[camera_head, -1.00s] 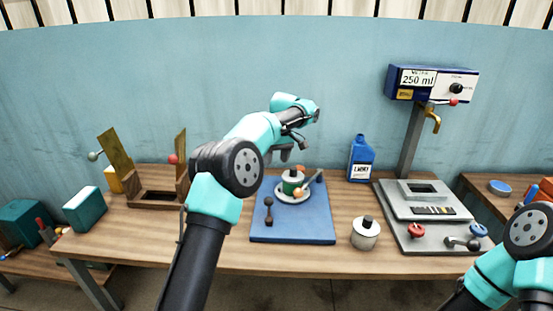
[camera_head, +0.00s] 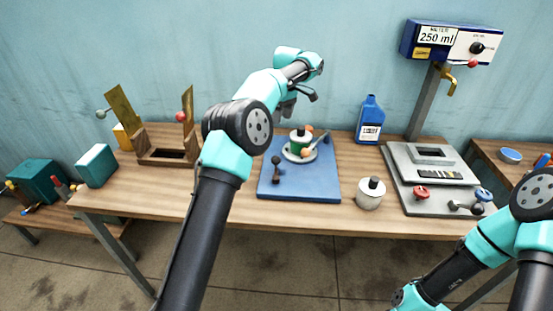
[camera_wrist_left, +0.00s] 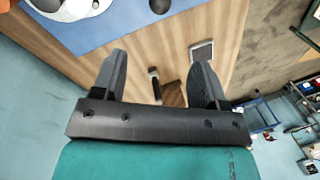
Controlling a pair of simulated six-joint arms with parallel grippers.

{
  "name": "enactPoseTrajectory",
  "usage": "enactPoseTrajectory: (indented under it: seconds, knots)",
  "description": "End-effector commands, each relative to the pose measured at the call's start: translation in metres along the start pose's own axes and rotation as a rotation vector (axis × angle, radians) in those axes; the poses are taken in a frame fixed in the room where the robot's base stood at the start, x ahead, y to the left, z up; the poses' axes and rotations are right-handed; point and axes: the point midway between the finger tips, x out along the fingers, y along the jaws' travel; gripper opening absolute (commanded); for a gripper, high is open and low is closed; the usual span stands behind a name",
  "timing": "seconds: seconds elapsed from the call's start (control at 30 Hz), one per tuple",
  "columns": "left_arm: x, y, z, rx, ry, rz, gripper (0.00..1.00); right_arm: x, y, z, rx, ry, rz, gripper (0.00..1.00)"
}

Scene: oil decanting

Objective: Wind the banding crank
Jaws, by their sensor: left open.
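I cannot tell which part is the banding crank. A dark handle with a round knob (camera_head: 276,168) stands on the blue board (camera_head: 300,187), left of a pale round dish (camera_head: 291,154) holding a green and white pot (camera_head: 299,140). My left gripper (camera_head: 290,106) is above and behind the blue board, apart from the dish and handle. In the left wrist view its fingers (camera_wrist_left: 160,85) are spread and empty. My right arm shows at lower right; its gripper is out of view.
A white lidded pot (camera_head: 370,195) stands right of the board. A blue bottle (camera_head: 369,120) is behind it. The metering stand (camera_head: 425,205) fills the table's right end. A wooden frame (camera_head: 165,160) with upright flaps stands at left. The table front (camera_head: 350,225) is mostly clear.

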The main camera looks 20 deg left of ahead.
Motion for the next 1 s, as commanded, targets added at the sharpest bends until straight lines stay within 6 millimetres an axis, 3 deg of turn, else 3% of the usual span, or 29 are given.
enactPoseTrajectory:
  seconds: [0.37, 1.0]
  knots:
    - [0.02, 0.0, 0.0, 0.001, 0.001, -0.001, 0.67, 0.0, 0.0, 0.0, 0.0, 0.0, 0.0, 0.0]
    - [0.122, -0.001, -0.001, 0.002, 0.0, -0.003, 0.67, 0.0, 0.0, 0.0, 0.0, 0.0, 0.0, 0.0]
